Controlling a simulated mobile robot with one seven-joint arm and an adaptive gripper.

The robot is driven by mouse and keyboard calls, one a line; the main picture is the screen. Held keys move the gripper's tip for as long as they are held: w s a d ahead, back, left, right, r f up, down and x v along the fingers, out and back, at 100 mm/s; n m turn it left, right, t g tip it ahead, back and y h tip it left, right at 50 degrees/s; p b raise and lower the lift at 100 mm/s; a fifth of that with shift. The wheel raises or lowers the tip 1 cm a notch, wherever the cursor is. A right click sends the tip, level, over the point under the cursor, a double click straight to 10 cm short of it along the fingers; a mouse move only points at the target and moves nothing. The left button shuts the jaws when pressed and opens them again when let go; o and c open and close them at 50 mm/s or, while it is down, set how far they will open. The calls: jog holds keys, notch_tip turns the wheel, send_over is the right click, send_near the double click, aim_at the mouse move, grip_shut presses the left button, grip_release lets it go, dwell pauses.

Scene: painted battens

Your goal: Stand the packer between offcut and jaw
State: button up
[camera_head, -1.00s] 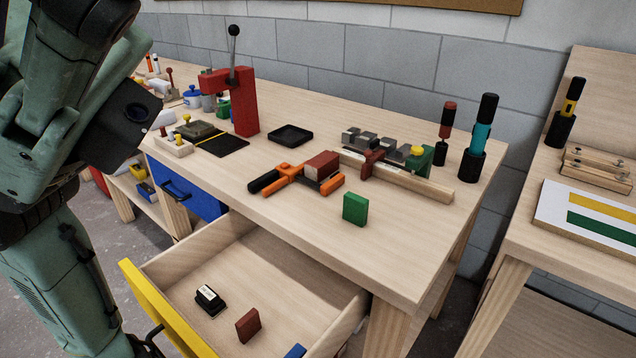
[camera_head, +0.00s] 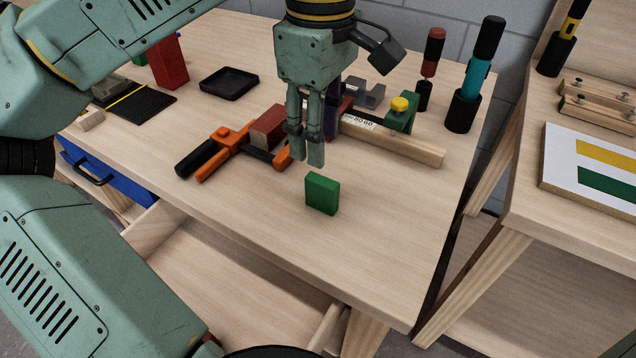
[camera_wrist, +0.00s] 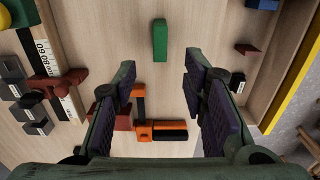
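A small green block (camera_head: 322,193) stands upright on the bench near its front edge; the wrist view shows it from above (camera_wrist: 160,41). I take it for the packer. An orange and black clamp (camera_head: 222,149) lies behind it to the left, also seen in the wrist view (camera_wrist: 160,131). A dark red block (camera_head: 267,127), likely the offcut, sits at the clamp; the gap to the clamp's jaw is partly hidden by my fingers. My gripper (camera_head: 305,158) points down above the bench behind the green block. Its fingers (camera_wrist: 160,68) are apart and empty.
A pale batten (camera_head: 400,143) with a red slider lies behind, near a green stop with a yellow knob (camera_head: 400,108). Screwdriver holders (camera_head: 462,108) stand at the back right. The open drawer (camera_head: 220,275) lies in front. Bench right of the green block is clear.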

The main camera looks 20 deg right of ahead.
aim_at(322, 180)
jog(key=f, duration=0.3)
jog(key=f+p, duration=0.1)
jog(key=f, duration=0.3)
jog(key=shift+s+d+f, duration=0.15)
jog(key=shift+s+f, duration=0.05)
jog(key=shift+f, duration=0.05)
jog(key=shift+c, duration=0.3)
grip_shut()
